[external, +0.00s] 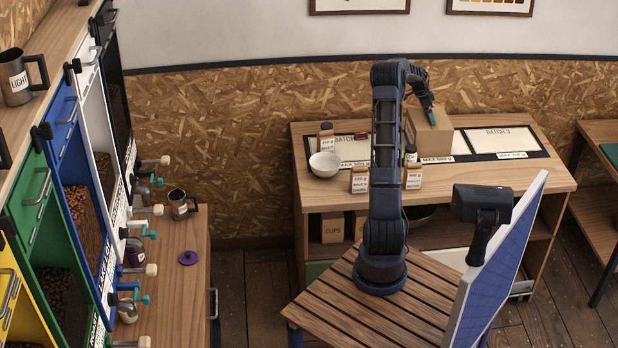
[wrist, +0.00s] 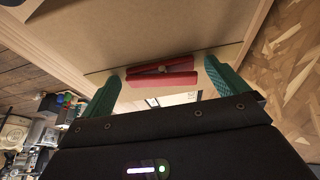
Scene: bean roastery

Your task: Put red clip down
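A red clip (wrist: 160,73) shows in the wrist view, between my fingertips and against a tan cardboard surface. Its two red arms form a narrow V, and I see small gaps between its ends and the fingers. My gripper (wrist: 161,80) has two green fingers standing wide apart. In the external view my gripper (external: 431,116) is at the top of a brown cardboard box (external: 428,133) on the bench, and the clip between the fingers cannot be made out. A small dark red object (external: 361,135) lies on the bench left of my arm.
The wooden bench (external: 550,170) holds a white bowl (external: 324,164), small labelled bags and jars, and a BATCH 3 card (external: 500,139) with open room on it. Coloured bean dispensers (external: 62,130) and a side counter stand at the left.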

